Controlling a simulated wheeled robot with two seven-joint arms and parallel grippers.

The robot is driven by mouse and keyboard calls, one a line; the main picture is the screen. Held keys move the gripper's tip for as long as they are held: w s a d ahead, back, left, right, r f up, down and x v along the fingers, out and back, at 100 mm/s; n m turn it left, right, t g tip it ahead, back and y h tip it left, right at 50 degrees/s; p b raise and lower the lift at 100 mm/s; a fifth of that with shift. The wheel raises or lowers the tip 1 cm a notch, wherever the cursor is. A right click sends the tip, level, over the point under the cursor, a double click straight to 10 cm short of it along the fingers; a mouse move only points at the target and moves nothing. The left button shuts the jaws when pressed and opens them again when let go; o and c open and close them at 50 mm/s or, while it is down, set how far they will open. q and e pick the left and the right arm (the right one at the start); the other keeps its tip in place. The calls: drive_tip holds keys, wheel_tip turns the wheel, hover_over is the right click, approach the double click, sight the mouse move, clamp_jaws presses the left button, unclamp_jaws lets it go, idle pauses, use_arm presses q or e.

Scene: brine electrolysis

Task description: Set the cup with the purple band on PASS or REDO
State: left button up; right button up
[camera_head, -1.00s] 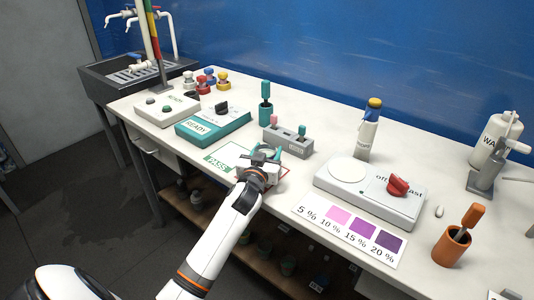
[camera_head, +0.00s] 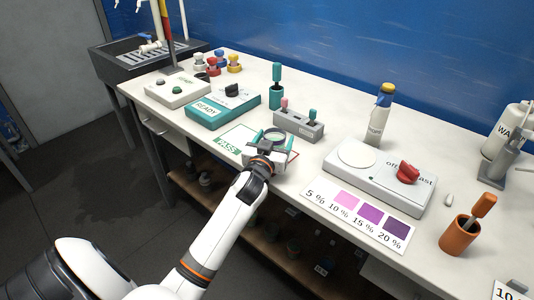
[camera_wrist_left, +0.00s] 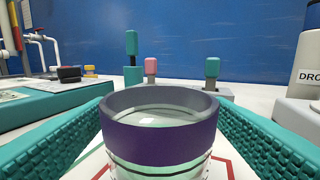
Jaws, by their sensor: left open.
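The cup with the purple band (camera_wrist_left: 160,140) stands upright between the two teal jaws of my left gripper (camera_head: 270,138), which is open around it. In the wrist view, gaps show between the cup's sides and the jaws, and pale liquid shows inside. In the head view, the green PASS square (camera_head: 228,143) lies just left of the gripper. The red-outlined square (camera_head: 292,156) is mostly covered by my gripper. My right gripper is not in view.
Behind the gripper stands a grey block (camera_head: 298,124) with pink and teal stoppers. A teal READY device (camera_head: 222,108) is to the left. A white stirrer plate (camera_head: 375,178) with a red knob and a colour chart (camera_head: 358,215) are to the right.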

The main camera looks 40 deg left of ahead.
use_arm(q)
drive_tip(key=v, duration=0.9)
drive_tip(key=shift+s, duration=0.3)
drive_tip(key=shift+r, duration=0.1)
drive_tip(key=shift+d, duration=0.1)
